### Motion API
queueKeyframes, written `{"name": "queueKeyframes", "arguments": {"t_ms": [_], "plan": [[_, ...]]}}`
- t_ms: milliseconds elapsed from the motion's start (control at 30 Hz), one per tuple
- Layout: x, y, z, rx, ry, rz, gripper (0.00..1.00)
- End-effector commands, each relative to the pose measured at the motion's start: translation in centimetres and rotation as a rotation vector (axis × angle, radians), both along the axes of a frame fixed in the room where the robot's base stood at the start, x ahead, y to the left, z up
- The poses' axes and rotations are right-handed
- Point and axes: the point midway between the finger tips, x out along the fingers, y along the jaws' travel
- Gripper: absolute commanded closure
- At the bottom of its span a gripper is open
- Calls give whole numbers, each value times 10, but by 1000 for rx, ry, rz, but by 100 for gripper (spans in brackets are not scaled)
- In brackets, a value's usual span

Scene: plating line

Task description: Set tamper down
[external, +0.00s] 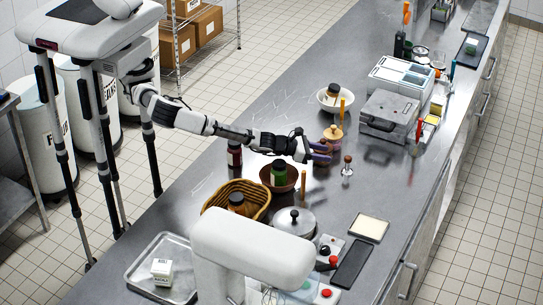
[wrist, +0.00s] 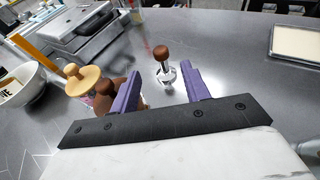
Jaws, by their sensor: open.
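The tamper (external: 347,166) has a brown round knob and a shiny metal body. It stands upright on the steel counter (external: 395,185), to the right of my gripper (external: 321,152). In the wrist view the tamper (wrist: 162,62) shows just beyond the gap between the purple fingers of my gripper (wrist: 158,88). The fingers are apart with nothing held between them, and the tamper appears clear of both.
A pale wooden-topped item (wrist: 84,82) and a brown-knobbed one stand close by the left finger. A white bowl (external: 321,100) is behind, a brown bowl (external: 292,182) and lidded pot (external: 295,222) in front. A cream slab (external: 369,227) lies right.

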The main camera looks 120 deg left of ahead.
Motion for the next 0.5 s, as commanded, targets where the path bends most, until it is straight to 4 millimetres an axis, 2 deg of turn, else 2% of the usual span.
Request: {"name": "queueKeyframes", "arguments": {"t_ms": [200,500], "plan": [[-24,-16,9,1,0,-1,53],[-31,-20,12,-1,-2,1,53]]}}
